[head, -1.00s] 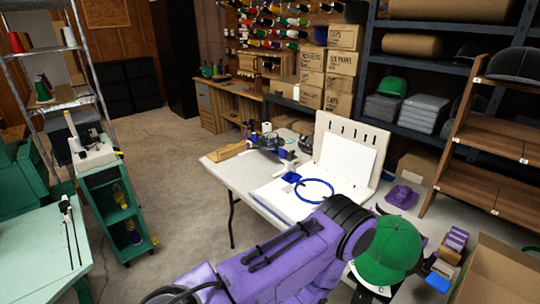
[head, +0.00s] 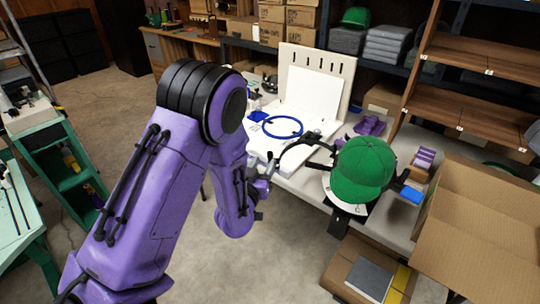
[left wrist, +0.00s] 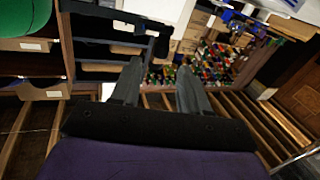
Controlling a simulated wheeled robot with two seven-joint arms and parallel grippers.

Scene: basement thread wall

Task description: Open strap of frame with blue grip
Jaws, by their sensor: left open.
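A green cap (head: 365,168) sits at the near right part of the white table, on or over a dark frame with a white-and-black base (head: 345,205). A thin black curved piece (head: 296,150) reaches left from beside the cap; I cannot tell if it is the strap. A small blue piece (head: 410,194) shows right of the cap; I cannot tell if it is the grip. My left gripper (head: 266,180) is left of the cap, apart from it. In the left wrist view its fingers (left wrist: 160,66) are spread and empty. My right gripper is not in view.
A blue hoop (head: 283,127) lies on the table before a white slotted board (head: 317,82). A purple cap (head: 370,126) lies behind the green cap. An open cardboard box (head: 478,215) stands at the right, with wooden shelves (head: 475,82) behind. A green cart (head: 62,165) stands left.

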